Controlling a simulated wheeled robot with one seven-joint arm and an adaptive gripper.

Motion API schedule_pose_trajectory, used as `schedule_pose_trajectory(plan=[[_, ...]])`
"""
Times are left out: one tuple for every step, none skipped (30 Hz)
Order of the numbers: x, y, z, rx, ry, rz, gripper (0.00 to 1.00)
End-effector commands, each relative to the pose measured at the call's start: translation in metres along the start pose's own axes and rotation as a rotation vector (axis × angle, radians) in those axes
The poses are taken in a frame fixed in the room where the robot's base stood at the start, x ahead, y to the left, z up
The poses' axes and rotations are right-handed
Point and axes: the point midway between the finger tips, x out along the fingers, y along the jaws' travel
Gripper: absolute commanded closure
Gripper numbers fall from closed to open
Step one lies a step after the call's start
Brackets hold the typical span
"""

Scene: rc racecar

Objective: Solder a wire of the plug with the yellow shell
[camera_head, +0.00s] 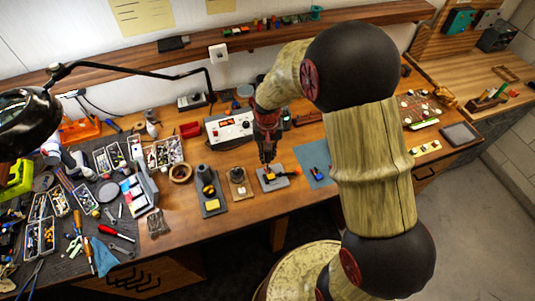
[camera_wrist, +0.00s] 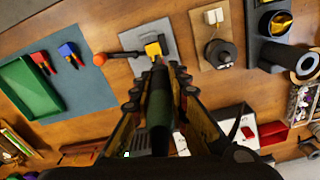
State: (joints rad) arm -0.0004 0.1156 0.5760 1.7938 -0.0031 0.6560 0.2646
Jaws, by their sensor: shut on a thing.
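The plug with the yellow shell (camera_wrist: 153,48) sits in a small fixture on a grey plate (camera_wrist: 148,27); it also shows in the head view (camera_head: 269,177). An orange ball knob (camera_wrist: 100,59) sticks out on a rod from the fixture's left side. My gripper (camera_wrist: 160,98) is shut on a dark green soldering iron (camera_wrist: 159,112). The iron's narrow end points at the yellow plug and overlaps its lower edge in the wrist view; I cannot tell whether they touch. The plug's wires are hidden or too small to see. In the head view my gripper (camera_head: 267,158) is just above the plate.
A blue mat (camera_wrist: 88,90) holds a green tray (camera_wrist: 28,88), a blue plug (camera_wrist: 68,50) and a red plug (camera_wrist: 40,59). A wooden block with a dark spool (camera_wrist: 219,53) and a grey iron stand (camera_wrist: 258,52) stand right of the plate. The soldering station (camera_head: 230,127) is behind.

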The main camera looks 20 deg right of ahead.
Motion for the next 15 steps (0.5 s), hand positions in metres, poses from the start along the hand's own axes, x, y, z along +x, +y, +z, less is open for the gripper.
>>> schedule_pose_trajectory(plan=[[0.0006,0.0,-0.0001,0.0,0.0,0.0,1.0],[0.0008,0.0,-0.0001,0.0,0.0,0.0,1.0],[0.0011,0.0,-0.0001,0.0,0.0,0.0,1.0],[0.0013,0.0,-0.0001,0.0,0.0,0.0,1.0],[0.0015,0.0,-0.0001,0.0,0.0,0.0,1.0],[0.0018,0.0,-0.0001,0.0,0.0,0.0,1.0],[0.002,0.0,-0.0001,0.0,0.0,0.0,1.0],[0.0022,0.0,-0.0001,0.0,0.0,0.0,1.0],[0.0025,0.0,-0.0001,0.0,0.0,0.0,1.0],[0.0027,0.0,-0.0001,0.0,0.0,0.0,1.0],[0.003,0.0,-0.0001,0.0,0.0,0.0,1.0],[0.0032,0.0,-0.0001,0.0,0.0,0.0,1.0],[0.0035,-0.0001,-0.0001,0.0,0.0,0.0,1.0],[0.0037,-0.0001,-0.0001,0.0,0.0,0.0,1.0],[0.004,0.0,-0.0001,0.0,0.0,0.0,1.0]])
